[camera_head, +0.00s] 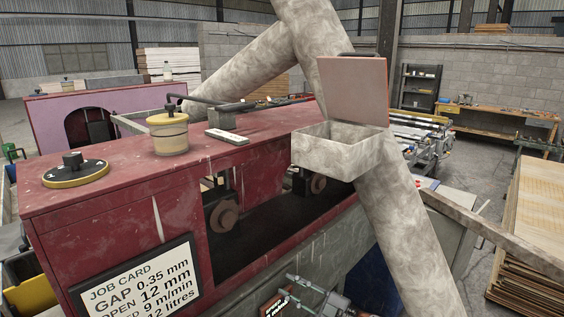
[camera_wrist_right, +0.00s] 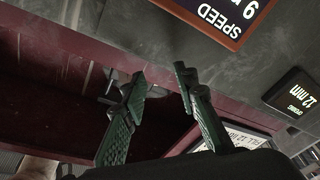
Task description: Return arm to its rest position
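My right gripper (camera_head: 312,290) is low at the bottom centre of the head view, in front of the grey lower side of the red machine (camera_head: 110,205). In the right wrist view its two dark green fingers stand apart, with the gap between the tips (camera_wrist_right: 161,75) empty. The dark red and grey machine surfaces lie beyond the fingers. I cannot tell how far the tips are from them. My left gripper is not in view.
A pale open box (camera_head: 335,160) stands above the machine's right end. On its top are a yellow-banded pot (camera_head: 168,135) and a round dial (camera_head: 76,170). A job card (camera_head: 135,285) fronts it. Wood sheets (camera_head: 535,215) are stacked at right.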

